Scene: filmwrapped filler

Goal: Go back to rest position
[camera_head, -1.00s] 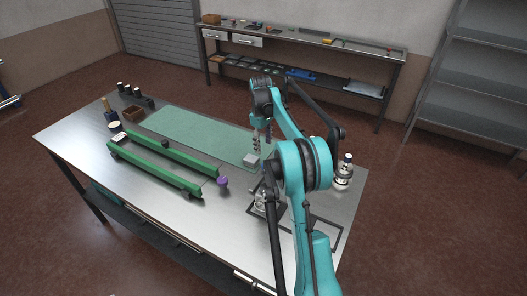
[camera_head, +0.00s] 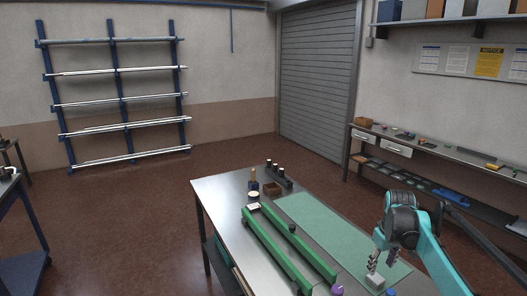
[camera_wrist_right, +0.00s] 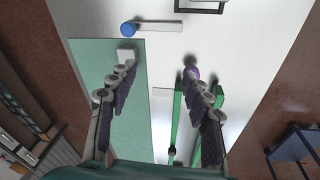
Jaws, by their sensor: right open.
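My right gripper (camera_head: 377,268) is above the right part of the steel workbench (camera_head: 219,196), over the green mat (camera_head: 310,222). In the right wrist view its two fingers are spread wide, with the gap (camera_wrist_right: 160,74) between them empty. A small whitish block (camera_head: 374,281) lies just below the gripper in the head view. It also shows by the tip of the left finger in the right wrist view (camera_wrist_right: 126,56); I cannot tell whether they touch. My left gripper is not in view.
A green two-rail frame (camera_head: 275,250) lies on the bench left of the mat, with a purple knob (camera_head: 337,289) near its front end.

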